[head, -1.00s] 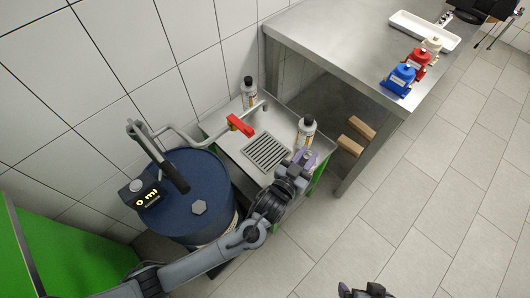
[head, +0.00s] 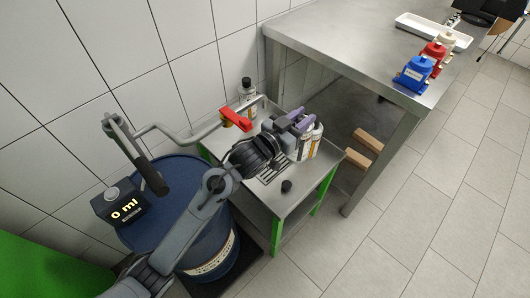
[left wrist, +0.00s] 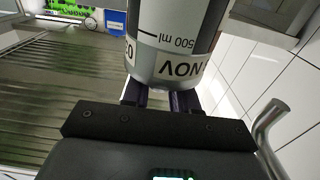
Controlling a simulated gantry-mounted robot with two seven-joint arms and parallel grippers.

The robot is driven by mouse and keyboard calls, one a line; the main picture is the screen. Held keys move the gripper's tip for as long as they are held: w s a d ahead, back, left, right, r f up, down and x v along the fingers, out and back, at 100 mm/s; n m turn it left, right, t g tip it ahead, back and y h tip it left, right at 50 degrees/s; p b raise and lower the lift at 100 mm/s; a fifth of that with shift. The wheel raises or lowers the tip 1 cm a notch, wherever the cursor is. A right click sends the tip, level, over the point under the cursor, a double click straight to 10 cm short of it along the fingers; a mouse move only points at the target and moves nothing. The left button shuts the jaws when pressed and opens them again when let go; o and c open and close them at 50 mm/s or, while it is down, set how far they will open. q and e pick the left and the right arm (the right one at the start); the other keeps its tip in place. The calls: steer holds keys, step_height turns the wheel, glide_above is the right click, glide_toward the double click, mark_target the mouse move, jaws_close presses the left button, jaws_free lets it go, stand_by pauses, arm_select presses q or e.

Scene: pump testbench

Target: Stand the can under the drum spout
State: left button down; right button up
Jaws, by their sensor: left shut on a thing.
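The can (head: 316,142), white with an orange mark, is at the right side of the small steel stand in the head view. My left gripper (head: 296,124) reaches it, its purple fingers shut on the can and partly hiding it. In the left wrist view the can (left wrist: 172,45) fills the top centre, with "500 ml" printing, above the fingers (left wrist: 160,98). I cannot tell whether it touches the stand. The drum's spout (head: 262,100) ends left of the can. The blue drum (head: 175,225) stands at left. My right gripper is out of view.
A second bottle (head: 247,92) stands behind the spout, near the wall. A black cap-like piece (head: 287,186) lies on the stand (head: 308,187). The drain grate (head: 272,178) is partly hidden by my arm.

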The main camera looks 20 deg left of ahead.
arm_select(q)
steer(key=w+a+f+b, duration=0.2)
steer(key=a+f+b, duration=0.5)
steer(key=a+f, duration=0.3)
steer(key=shift+a+f, duration=0.25)
steer(key=shift+a, duration=0.35)
steer(key=shift+w, duration=0.2)
steer(key=c, duration=0.9)
jaws_free()
steer(key=shift+f, duration=0.25)
steer(key=shift+r, duration=0.15)
steer(key=p+v, duration=0.4)
steer(key=v, duration=0.8)
steer(key=shift+r, duration=0.1)
